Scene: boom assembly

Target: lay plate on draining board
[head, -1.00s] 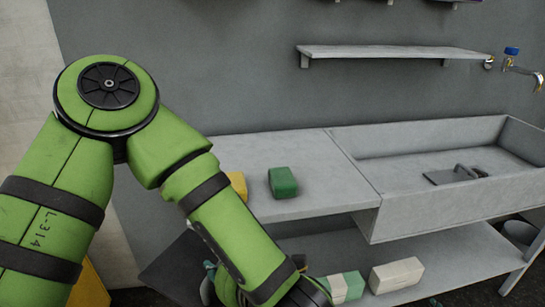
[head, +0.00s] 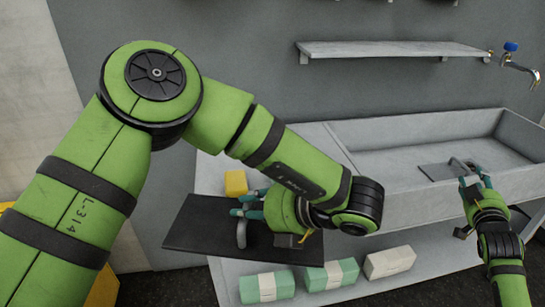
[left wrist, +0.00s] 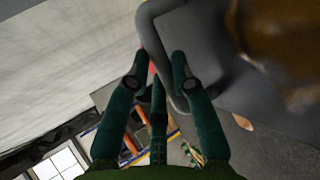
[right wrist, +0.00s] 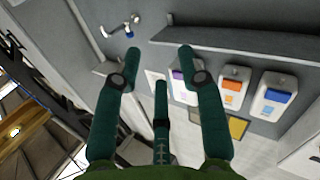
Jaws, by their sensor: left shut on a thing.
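A dark flat rectangular plate (head: 195,228) with a grey loop handle (head: 241,232) is in the head view, tilted in front of the counter's left end. My left gripper (head: 246,205) is shut on the plate's handle, which also shows between its fingers in the left wrist view (left wrist: 158,48). The grey draining board (head: 318,140) is the flat counter left of the sink, partly hidden by my left arm. My right gripper (head: 474,184) is open and empty in front of the sink; its spread fingers show in the right wrist view (right wrist: 159,55).
Another dark plate with a handle (head: 437,171) lies in the sink (head: 400,150). A yellow block (head: 236,183) sits on the board's left part. Several green and white blocks (head: 332,275) stand on the lower shelf. A wall shelf (head: 400,48) and tap (head: 515,62) are above.

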